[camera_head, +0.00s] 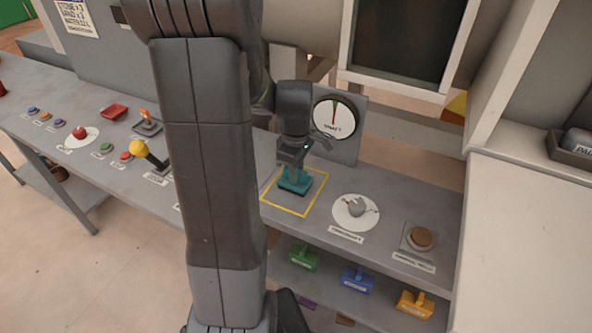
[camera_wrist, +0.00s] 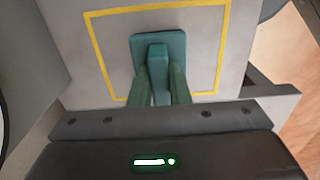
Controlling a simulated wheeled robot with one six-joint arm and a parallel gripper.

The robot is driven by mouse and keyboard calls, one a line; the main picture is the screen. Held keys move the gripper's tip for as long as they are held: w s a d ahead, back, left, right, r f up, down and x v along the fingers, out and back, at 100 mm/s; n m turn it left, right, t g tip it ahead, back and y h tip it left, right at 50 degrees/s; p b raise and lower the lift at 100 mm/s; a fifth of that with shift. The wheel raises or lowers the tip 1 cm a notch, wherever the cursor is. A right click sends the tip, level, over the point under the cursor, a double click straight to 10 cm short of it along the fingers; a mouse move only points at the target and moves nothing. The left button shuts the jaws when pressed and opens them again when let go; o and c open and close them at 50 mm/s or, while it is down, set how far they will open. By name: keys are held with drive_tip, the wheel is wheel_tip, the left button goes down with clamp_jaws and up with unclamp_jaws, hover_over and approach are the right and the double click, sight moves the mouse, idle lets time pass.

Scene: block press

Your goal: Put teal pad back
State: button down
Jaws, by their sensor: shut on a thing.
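The teal pad (camera_head: 296,181) has a flat plate and an upright handle. In the wrist view, the teal pad (camera_wrist: 173,47) shows between my two fingers (camera_wrist: 159,88), which look greenish and sit on either side of the handle. The yellow outline (camera_wrist: 224,50) surrounds the plate there. I cannot tell whether the plate touches the bench.
A shelf below the bench holds a green pad (camera_head: 304,258), a blue pad (camera_head: 357,281) and a yellow pad (camera_head: 415,304). A dial gauge (camera_head: 336,117) stands behind the outline.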

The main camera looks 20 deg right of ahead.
drive_tip(key=shift+f, duration=0.1)
drive_tip(key=c, duration=1.4)
unclamp_jaws()
drive_tip(key=shift+o, duration=0.2)
wheel_tip(320, 180, up, 12)
